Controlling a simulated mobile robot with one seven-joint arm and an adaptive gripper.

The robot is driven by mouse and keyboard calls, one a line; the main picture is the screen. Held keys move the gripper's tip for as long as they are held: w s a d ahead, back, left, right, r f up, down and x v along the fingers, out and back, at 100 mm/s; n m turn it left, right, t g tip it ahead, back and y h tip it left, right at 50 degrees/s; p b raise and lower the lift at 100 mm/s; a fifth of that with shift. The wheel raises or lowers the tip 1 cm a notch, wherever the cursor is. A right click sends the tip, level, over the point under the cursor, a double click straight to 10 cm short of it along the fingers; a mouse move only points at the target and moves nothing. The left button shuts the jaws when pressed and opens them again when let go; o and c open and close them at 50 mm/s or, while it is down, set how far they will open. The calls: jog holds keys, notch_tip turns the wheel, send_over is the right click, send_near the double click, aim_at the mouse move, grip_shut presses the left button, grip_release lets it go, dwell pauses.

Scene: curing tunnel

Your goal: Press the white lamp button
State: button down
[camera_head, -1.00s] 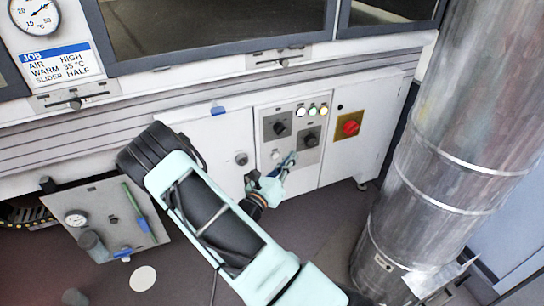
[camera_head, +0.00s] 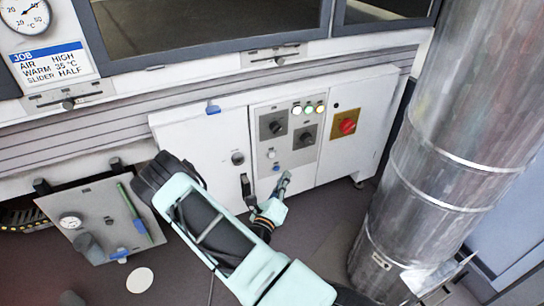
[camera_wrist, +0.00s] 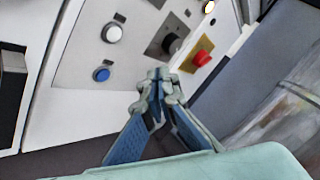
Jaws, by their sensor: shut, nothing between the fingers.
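A round white button (camera_wrist: 112,33) sits on the grey control panel, and it also shows in the head view (camera_head: 271,154). A blue button (camera_wrist: 101,74) is just below it, also in the head view (camera_head: 276,167). My gripper (camera_wrist: 160,78) is shut and empty, its fingertips together. In the wrist view the tips appear to the right of both buttons and apart from them. In the head view my gripper (camera_head: 286,178) is in front of the panel's lower part, below and right of the white button. Depth to the panel is hard to tell.
Small round lamps (camera_head: 308,108) sit at the panel's top above two black knobs (camera_head: 306,135). A red knob on a yellow plate (camera_head: 347,127) is to their right. A dark handle (camera_head: 247,188) is left of my gripper. A large metal duct (camera_head: 440,150) stands at right.

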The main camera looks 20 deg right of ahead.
jog(key=shift+w+a+b, duration=0.1)
jog(key=shift+w+b, duration=1.05)
jog(key=shift+w, duration=2.85)
jog(key=shift+w, duration=0.4)
jog(key=shift+w, duration=0.4)
jog(key=shift+s, duration=0.15)
jog(key=shift+s+p, duration=0.3)
jog(key=shift+s, duration=0.35)
jog(key=shift+s+p, duration=1.1)
jog(key=shift+s, duration=1.45)
jog(key=shift+r, duration=0.1)
